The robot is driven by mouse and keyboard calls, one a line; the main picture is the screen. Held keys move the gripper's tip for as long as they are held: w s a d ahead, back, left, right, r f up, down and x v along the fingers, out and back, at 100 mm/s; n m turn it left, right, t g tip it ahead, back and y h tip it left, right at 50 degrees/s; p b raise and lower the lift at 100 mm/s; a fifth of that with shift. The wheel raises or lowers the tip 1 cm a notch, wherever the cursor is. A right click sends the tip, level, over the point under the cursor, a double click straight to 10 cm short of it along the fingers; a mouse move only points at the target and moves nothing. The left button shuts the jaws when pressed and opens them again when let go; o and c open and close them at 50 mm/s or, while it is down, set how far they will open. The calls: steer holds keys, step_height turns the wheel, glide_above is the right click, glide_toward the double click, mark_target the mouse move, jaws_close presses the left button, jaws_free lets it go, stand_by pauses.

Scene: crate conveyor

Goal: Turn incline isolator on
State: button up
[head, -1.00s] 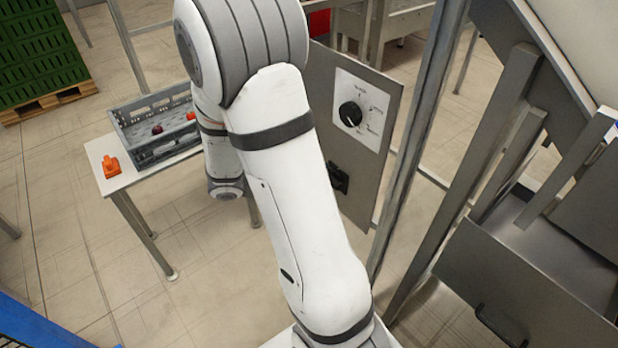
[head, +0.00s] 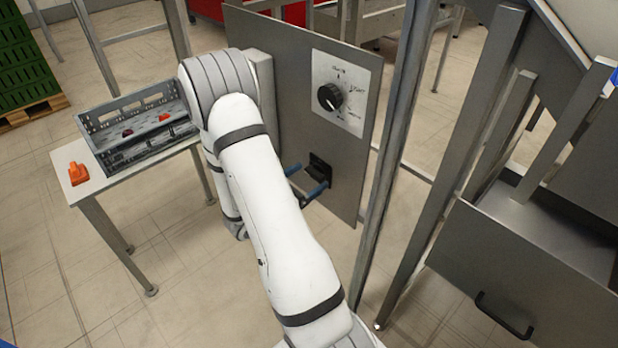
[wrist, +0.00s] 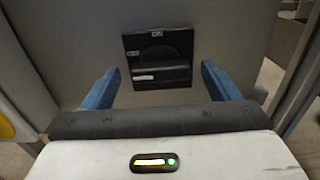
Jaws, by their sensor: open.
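The isolator (head: 320,165) is a small black switch low on the grey upright panel (head: 345,195). In the wrist view the isolator (wrist: 158,46) has ON at its top and OFF at its left. Its black handle (wrist: 168,75) lies crosswise, with a white mark on its left end, on the OFF side. My gripper (head: 312,178) is open, its blue fingers pointing at the panel. In the wrist view my gripper (wrist: 160,85) has one finger left and one right of the isolator, apart from the handle. Whether the fingertips touch the panel cannot be told.
A rotary selector knob (head: 330,97) on a white plate sits above the isolator. A grey crate (head: 110,155) and an orange object (head: 77,174) are on a table (head: 65,155) at left. A metal post (head: 395,150) stands right of the panel.

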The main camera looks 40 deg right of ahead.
steer(key=shift+d, duration=0.75)
steer(key=shift+c, duration=0.5)
